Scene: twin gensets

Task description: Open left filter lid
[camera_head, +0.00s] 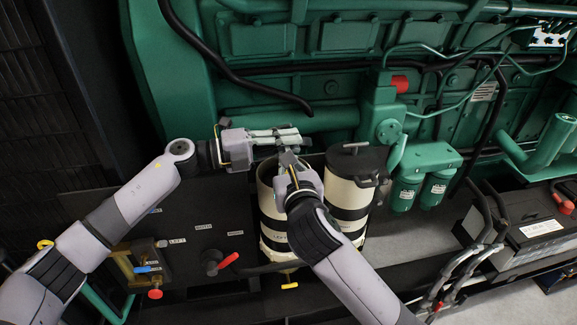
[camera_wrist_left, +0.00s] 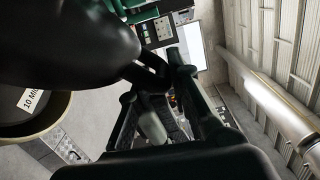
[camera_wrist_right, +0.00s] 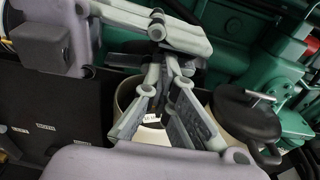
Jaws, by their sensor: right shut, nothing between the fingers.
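The left filter (camera_head: 272,226) is a cream canister with black bands; it also shows in the right wrist view (camera_wrist_right: 124,94).
The right filter (camera_head: 348,205) stands close beside, under its black lid (camera_head: 357,160) with a T-handle. Green engine parts (camera_head: 285,90) rise behind. Two small green filters (camera_head: 420,188) are to the right. A red-handled valve (camera_head: 222,262) is at front left.

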